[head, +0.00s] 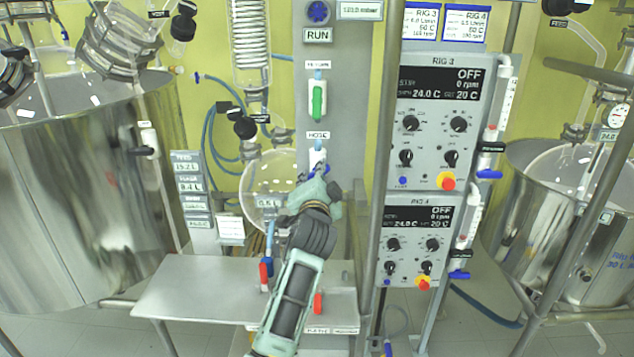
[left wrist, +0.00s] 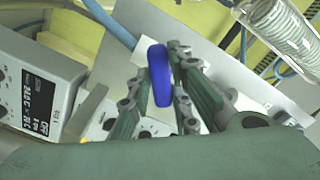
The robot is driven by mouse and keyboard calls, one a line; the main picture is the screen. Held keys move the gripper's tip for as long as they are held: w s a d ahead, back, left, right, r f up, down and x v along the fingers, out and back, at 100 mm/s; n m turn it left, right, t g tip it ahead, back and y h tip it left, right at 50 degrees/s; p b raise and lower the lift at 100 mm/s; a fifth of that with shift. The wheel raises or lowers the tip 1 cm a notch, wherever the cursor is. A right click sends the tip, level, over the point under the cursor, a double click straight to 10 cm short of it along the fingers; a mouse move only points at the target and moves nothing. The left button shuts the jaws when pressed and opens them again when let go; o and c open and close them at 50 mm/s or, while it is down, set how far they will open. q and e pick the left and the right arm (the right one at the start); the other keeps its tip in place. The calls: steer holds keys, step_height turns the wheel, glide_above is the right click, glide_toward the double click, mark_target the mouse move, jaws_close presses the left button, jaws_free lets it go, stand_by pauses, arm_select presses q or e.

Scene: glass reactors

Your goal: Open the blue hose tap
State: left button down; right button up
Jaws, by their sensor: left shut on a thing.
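The blue hose tap handle (head: 325,170) sits on the grey column under the HOSE label, mostly hidden behind my left gripper (head: 319,180) in the head view. In the left wrist view the blue handle (left wrist: 160,75) is a rounded bar between the two fingers of my left gripper (left wrist: 162,88), which is shut on it. A white valve body (head: 317,156) shows just above the gripper. A blue hose (left wrist: 112,24) runs near the handle in the left wrist view. How far the handle is turned is hard to tell. My right gripper is not in view.
A green-handled tap (head: 317,101) is above on the same column. RIG 3 (head: 437,120) and RIG 4 (head: 418,240) control boxes stand close at the right. A round glass flask (head: 266,180) is just left. A grey shelf (head: 200,290) lies below left.

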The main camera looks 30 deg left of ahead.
arm_select(q)
steer(key=shift+n+b, duration=1.1)
steer(key=shift+n, duration=3.9)
steer(key=c, duration=1.7)
jaws_free()
steer(key=shift+o, duration=0.3)
step_height(320, 180, up, 10)
